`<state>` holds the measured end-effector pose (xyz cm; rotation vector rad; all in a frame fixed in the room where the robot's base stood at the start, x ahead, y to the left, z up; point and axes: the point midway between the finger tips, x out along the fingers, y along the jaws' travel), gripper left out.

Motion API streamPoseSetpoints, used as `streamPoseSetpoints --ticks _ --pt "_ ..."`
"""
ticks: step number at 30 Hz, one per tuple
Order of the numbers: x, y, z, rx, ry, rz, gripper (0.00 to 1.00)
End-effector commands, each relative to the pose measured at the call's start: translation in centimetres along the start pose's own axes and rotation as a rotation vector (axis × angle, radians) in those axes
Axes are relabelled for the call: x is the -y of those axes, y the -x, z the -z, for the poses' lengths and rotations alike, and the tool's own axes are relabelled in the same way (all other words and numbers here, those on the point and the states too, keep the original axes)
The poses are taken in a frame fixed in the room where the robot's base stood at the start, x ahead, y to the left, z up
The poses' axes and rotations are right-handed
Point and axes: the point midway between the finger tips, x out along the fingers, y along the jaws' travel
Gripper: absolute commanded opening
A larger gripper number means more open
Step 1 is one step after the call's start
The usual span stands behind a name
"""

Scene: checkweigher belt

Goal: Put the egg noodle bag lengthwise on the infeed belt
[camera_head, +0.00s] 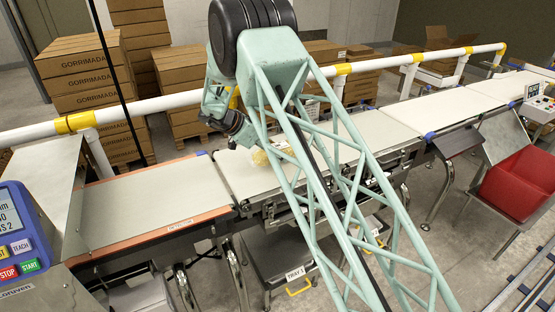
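A small pale-yellow bag (260,157), which looks like the egg noodle bag, shows beside the lattice of my arm, over the middle belt (225,170). My arm hides part of it, so its lengthwise direction is unclear. My gripper (249,140) points down and right, with its dark end right at the bag. The fingers are too small and covered to tell whether they are shut on it. I cannot tell whether the bag rests on the belt. An orange-edged belt (150,202) lies to the left, with an unreadable label on its front edge.
A metal hood (45,190) and blue control panel (18,235) stand at the left. A white rail (190,107) with yellow joints runs behind the belts, with cartons (82,75) beyond. A red bin (515,185) stands at the right. The orange-edged belt is bare.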

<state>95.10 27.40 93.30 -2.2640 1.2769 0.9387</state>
Motion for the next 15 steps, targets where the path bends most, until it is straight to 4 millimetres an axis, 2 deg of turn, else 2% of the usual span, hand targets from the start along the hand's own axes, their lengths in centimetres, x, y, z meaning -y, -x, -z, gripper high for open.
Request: streamPoseSetpoints --ticks 8,15 --pt "0.0 0.0 0.0 -0.001 0.0 0.001 0.31" --pt "0.0 -1.3 -1.3 -0.001 0.001 0.0 0.31"
